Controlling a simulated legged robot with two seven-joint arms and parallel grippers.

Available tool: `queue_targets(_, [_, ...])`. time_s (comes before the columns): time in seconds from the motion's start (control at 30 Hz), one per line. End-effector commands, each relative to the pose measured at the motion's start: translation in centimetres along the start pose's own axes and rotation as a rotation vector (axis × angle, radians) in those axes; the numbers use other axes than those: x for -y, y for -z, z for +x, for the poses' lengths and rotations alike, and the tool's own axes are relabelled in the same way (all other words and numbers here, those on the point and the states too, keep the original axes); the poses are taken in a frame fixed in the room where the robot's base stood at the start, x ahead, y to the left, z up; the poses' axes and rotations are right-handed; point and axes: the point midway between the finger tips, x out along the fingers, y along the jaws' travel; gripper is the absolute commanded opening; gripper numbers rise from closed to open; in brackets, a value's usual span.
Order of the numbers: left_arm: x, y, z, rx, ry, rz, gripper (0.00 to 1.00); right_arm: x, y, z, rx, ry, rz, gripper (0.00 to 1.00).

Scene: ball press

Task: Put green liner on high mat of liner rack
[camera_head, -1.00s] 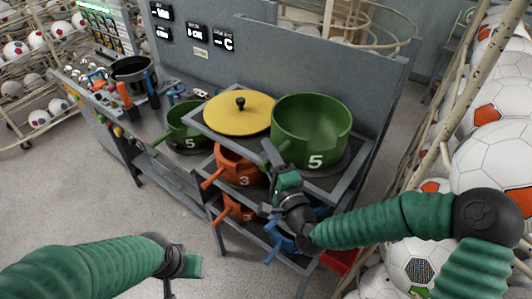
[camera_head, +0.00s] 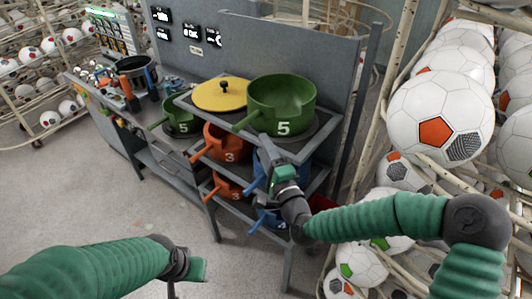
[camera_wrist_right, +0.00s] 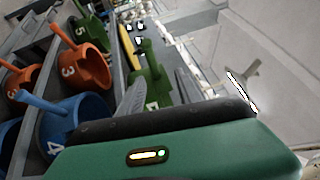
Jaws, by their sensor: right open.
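A large green liner (camera_head: 281,100) marked 5 stands upright on a dark round mat (camera_head: 319,122) on the top shelf of the liner rack (camera_head: 335,128). Its handle points left and toward me. My right gripper (camera_head: 268,146) is open and empty in front of the shelf edge, just below the liner and apart from its handle. In the right wrist view a green liner (camera_wrist_right: 153,88) shows between the two grey fingers (camera_wrist_right: 160,92). My left gripper (camera_head: 192,268) is low at the bottom left, its fingers mostly hidden, away from the rack.
A yellow lid (camera_head: 221,93) with a black knob lies left of the liner. Another green liner (camera_head: 181,118) marked 5 stands at the far left. Orange liners (camera_head: 229,143) and blue ones (camera_head: 262,217) fill lower shelves. A ball rack (camera_head: 440,110) closes off the right; the left floor is clear.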

Motion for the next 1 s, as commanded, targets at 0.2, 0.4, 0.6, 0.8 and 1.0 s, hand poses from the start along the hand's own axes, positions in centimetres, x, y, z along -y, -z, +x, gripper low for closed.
queue_targets(0.2, [0.0,0.1,0.1,-0.001,0.000,-0.001,0.52,-0.4,-1.2,0.4,0.010,-0.011,-0.015,0.42])
queue_targets(0.4, [0.1,0.0,0.1,-0.001,0.000,-0.002,0.52,-9.7,-2.0,-5.5,0.219,-0.413,-0.499,0.42])
queue_targets(0.6, [0.0,0.0,0.1,0.000,0.000,-0.001,0.52,-14.8,8.2,-24.1,0.520,-1.107,-1.051,0.42])
queue_targets(0.8, [0.0,0.0,0.1,-0.001,0.000,0.000,0.52,-12.6,10.1,-35.3,0.734,-1.372,-1.051,0.42])
queue_targets(1.0, [0.0,0.0,0.1,-0.001,0.000,0.000,0.52,-12.4,9.6,-36.2,0.762,-1.395,-1.045,0.42])
